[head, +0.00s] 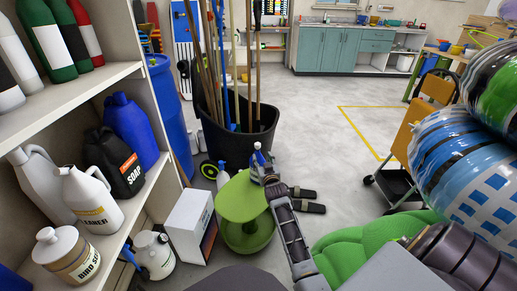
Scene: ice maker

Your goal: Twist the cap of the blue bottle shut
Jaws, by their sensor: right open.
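A large blue jug-like bottle (132,130) stands on the middle shelf at the left, behind a black soap jug. I cannot make out whether its cap is tight. A small blue-and-white object (258,156) shows above the green stool (243,199), right by my right wrist; it is too small to identify surely. My right gripper (313,200) is open, its two dark fingers apart and pointing right, with nothing seen between them. It is beside the green stool, well to the right of the shelf. My left gripper is not in view.
The shelf unit (106,77) holds several jugs and bottles. A black bin (238,137) with long handles stands behind the stool. A white box (188,224) is left of it. Large wrapped bags (463,157) and a cart stand right. Open floor (320,130) lies behind.

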